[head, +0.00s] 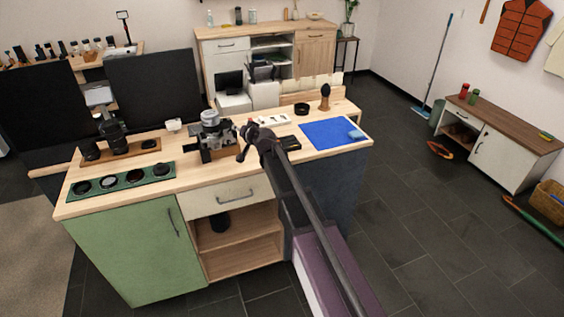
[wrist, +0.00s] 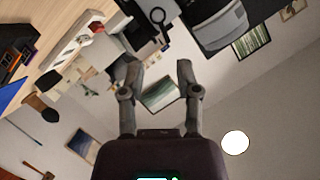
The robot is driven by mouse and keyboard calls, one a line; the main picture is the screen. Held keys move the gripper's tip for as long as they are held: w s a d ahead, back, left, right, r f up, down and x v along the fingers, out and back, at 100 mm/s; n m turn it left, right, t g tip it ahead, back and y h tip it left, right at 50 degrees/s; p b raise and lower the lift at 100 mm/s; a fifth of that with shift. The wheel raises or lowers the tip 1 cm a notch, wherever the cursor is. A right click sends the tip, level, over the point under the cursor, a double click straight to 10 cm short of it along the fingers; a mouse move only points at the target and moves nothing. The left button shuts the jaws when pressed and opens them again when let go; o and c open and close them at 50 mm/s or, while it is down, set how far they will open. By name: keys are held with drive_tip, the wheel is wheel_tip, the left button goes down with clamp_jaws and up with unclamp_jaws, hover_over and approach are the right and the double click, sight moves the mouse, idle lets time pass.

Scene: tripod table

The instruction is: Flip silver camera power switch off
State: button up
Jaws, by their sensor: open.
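The silver camera (head: 211,124), with a black body part and silver top, stands on a wooden block on the table (head: 100,203). Its power switch is too small to make out. My gripper (head: 244,142) is just right of the camera at about its height, with a small gap visible between them. In the wrist view, my gripper (wrist: 157,72) has its two fingers apart with nothing between them. A large grey and black body, which looks like the camera (wrist: 226,24), fills the top right there, beyond the fingertips.
A green tray (head: 120,183) with several round lens parts lies at the table's left front. A dark camera (head: 112,132) stands behind it. A blue mat (head: 325,134) lies right of my arm, with a brush (head: 325,97) behind. Black panels stand at the back left.

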drive_tip(key=s+d+n+g+h+p, duration=0.1)
drive_tip(key=s+d+g+p, duration=0.2)
drive_tip(key=s+d, duration=0.3)
drive_tip(key=s+d+n+g+h+p, duration=0.1)
drive_tip(key=s+d+g+p, duration=0.3)
drive_tip(key=s, duration=1.1)
drive_tip(key=shift+d+r+h+p, duration=0.35)
drive_tip(key=shift+d+p, duration=0.9)
drive_tip(key=shift+d, duration=0.55)
drive_tip(key=shift+s, duration=0.1)
drive_tip(key=shift+o, duration=0.7)
drive_tip(key=s+d+f+g+h, duration=0.1)
drive_tip(key=s+d+g+h, duration=0.1)
drive_tip(key=s+d, duration=0.3)
drive_tip(key=s+d+f+g+h, duration=0.2)
drive_tip(key=s+d, duration=0.4)
drive_tip(key=s, duration=0.4)
drive_tip(key=shift+s+d+f+g, duration=0.2)
drive_tip(key=shift+f+g, duration=0.1)
drive_tip(key=shift+g, duration=0.5)
drive_tip(key=shift+s, duration=0.15)
